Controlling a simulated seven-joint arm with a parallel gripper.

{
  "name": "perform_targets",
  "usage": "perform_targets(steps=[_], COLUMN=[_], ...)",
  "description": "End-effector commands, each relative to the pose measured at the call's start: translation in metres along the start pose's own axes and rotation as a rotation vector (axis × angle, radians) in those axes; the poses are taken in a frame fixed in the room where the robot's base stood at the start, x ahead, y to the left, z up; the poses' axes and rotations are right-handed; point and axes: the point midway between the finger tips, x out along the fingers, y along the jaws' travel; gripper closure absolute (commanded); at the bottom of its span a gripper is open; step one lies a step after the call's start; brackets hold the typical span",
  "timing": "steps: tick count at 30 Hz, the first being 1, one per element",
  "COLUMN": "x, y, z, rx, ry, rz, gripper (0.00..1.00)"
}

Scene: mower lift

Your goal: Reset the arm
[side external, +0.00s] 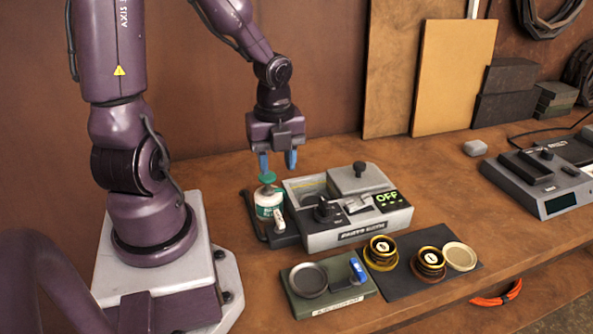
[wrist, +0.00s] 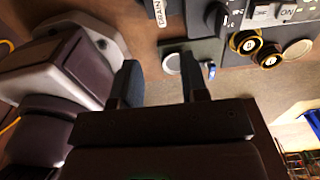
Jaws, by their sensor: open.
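My gripper (side external: 277,161) hangs pointing down in the side external view, behind and above a small white bottle with a green cap (side external: 268,203). Its two blue fingertips are apart with nothing between them. The dark fingers also show spread and empty in the wrist view (wrist: 160,68). A grey machine (side external: 350,238) with a black knob on its lid and a green "OFF" display stands right of the bottle.
A green tray (side external: 335,300) with a metal dish (side external: 308,279) and a blue-ended item lies in front. Beside it, a dark mat (side external: 398,284) bears two black-and-gold round pieces and a cream disc (side external: 460,256). A grey console (side external: 545,183) sits right. Boards (side external: 450,75) lean behind.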

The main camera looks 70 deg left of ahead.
Motion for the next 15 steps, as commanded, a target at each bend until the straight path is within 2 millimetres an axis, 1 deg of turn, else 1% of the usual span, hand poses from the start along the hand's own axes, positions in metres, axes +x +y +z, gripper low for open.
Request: perform_targets(steps=[3,5,8,11,12,15], x=[0.0,0.0,0.0,-0.001,-0.004,-0.018], y=[0.0,0.0,0.003,0.01,0.014,0.018], z=[0.0,0.0,-0.001,0.002,0.005,0.007], rx=[-0.011,-0.049,-0.195,-0.465,-0.594,-0.893], ry=[0.0,0.001,0.005,0.004,-0.009,-0.055], rz=[0.0,0.002,0.016,0.045,0.051,0.036], gripper=[0.6,0.6,0.6,0.6,0.6,0.6])
